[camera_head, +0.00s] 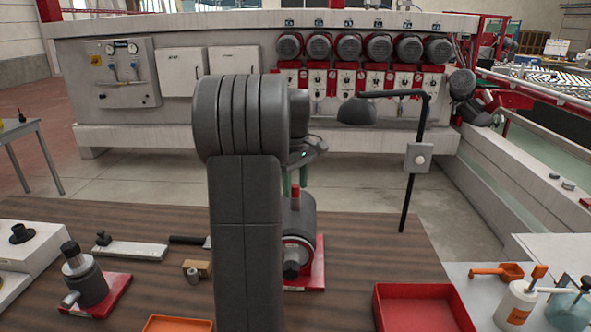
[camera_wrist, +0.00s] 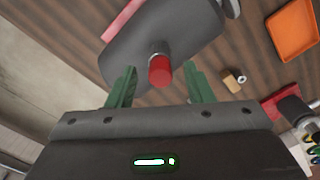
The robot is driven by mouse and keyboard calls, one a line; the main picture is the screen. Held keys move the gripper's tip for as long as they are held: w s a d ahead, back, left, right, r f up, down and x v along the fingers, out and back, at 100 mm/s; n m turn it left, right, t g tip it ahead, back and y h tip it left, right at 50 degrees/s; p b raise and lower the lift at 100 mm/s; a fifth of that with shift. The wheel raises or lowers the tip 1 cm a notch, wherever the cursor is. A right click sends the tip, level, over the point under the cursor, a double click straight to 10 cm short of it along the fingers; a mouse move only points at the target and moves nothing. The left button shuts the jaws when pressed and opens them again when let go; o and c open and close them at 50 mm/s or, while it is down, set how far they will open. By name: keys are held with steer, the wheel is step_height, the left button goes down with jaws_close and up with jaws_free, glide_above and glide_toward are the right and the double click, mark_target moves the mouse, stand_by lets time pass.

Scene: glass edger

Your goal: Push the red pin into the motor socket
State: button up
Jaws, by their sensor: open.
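The red pin (camera_wrist: 160,72) stands out of the grey motor (camera_wrist: 165,32) in the wrist view, with a pale metal collar at its base. How deep it sits in the socket is hidden. In the head view the pin (camera_head: 295,190) is a small red piece on top of the motor (camera_head: 303,218), which rests on a red base on the table. My gripper (camera_wrist: 160,68) is open, its two green fingers apart on either side of the pin with gaps. In the head view my arm hides part of the motor, and the gripper (camera_head: 295,178) shows just above it.
The brown table (camera_head: 390,255) holds a second grey motor (camera_head: 86,280) on a red base at left, a small wooden block (camera_head: 203,267), a red tray (camera_head: 420,308) and an orange tray (camera_wrist: 294,28). A black lamp (camera_head: 357,111) stands behind.

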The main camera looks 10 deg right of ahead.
step_height(320, 180, up, 13)
steer(key=shift+r, duration=0.2)
steer(key=shift+f, duration=0.15)
stand_by(0.3)
step_height(320, 180, down, 14)
steer(key=shift+r, duration=0.6)
stand_by(0.4)
step_height(320, 180, up, 13)
step_height(320, 180, down, 14)
steer(key=shift+r, duration=0.1)
steer(key=shift+r+p, duration=0.5)
steer(key=shift+r, duration=1.7)
steer(key=shift+r, duration=0.2)
